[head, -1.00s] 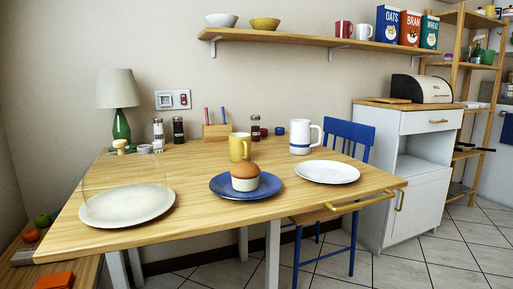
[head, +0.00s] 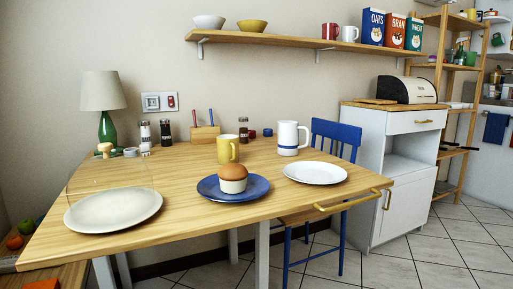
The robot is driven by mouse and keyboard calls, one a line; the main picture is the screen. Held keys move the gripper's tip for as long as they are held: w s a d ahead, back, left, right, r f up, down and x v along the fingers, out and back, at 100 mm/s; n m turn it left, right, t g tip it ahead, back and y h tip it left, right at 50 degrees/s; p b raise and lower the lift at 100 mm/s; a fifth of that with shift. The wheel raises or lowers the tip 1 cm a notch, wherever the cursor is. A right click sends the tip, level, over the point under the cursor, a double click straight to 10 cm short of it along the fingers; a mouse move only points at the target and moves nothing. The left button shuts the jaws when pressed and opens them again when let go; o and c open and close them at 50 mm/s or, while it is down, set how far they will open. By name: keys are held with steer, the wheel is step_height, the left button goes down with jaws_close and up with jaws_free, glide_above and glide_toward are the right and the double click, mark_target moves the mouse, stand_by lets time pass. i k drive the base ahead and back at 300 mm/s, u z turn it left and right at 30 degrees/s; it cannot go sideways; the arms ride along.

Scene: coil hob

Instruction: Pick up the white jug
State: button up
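The white jug (head: 288,138) stands upright on the wooden table (head: 185,178), toward its back right. It has a blue band near its base and a handle on its right side. A yellow mug (head: 227,149) stands to its left and a white plate (head: 315,173) lies in front of it. My gripper is not in view.
A blue plate (head: 256,188) holds a bowl with a brown bun-like top (head: 233,175). A glass-like pane stands by the cream plate (head: 113,210). A blue chair (head: 337,138) is behind the table's right side. Tiled floor (head: 400,250) is clear at right.

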mark_target(287, 130)
steer(key=u, duration=0.45)
steer(key=k, duration=1.1)
steer(key=u, duration=0.1)
steer(key=i, duration=0.5)
steer(key=z, duration=0.8)
steer(key=i, duration=1.25)
steer(key=z, duration=0.15)
